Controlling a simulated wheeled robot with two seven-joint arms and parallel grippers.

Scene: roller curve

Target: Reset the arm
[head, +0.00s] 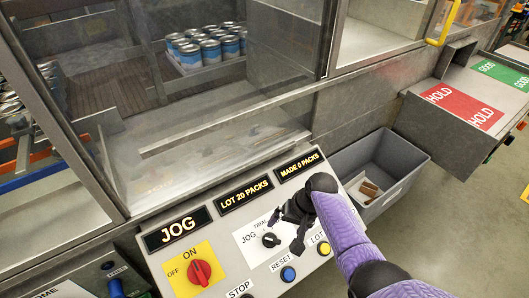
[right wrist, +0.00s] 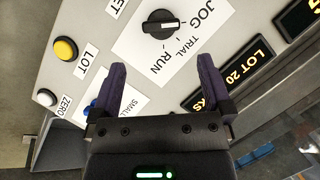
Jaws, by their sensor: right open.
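My right gripper (head: 286,230) is open and empty in front of the sloped control panel (head: 216,280). It hangs beside the black mode knob (head: 270,240), apart from it as far as I can see. In the right wrist view both purple fingers (right wrist: 163,70) are spread, with the knob (right wrist: 158,25) beyond their tips. The knob's plate reads JOG, TRIAL and RUN; the gripper hides part of it in the head view. The left display (head: 178,228) reads JOG. The blue RESET button (head: 288,274) is below the knob. My left gripper is out of view.
A red ON/OFF switch (head: 200,272) and a yellow LOT button (head: 323,248) are also on the panel. A glass-fronted machine with cans (head: 205,47) stands behind. A grey bin (head: 397,180) and a HOLD/GOOD shelf (head: 466,104) are at right, with open floor nearby.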

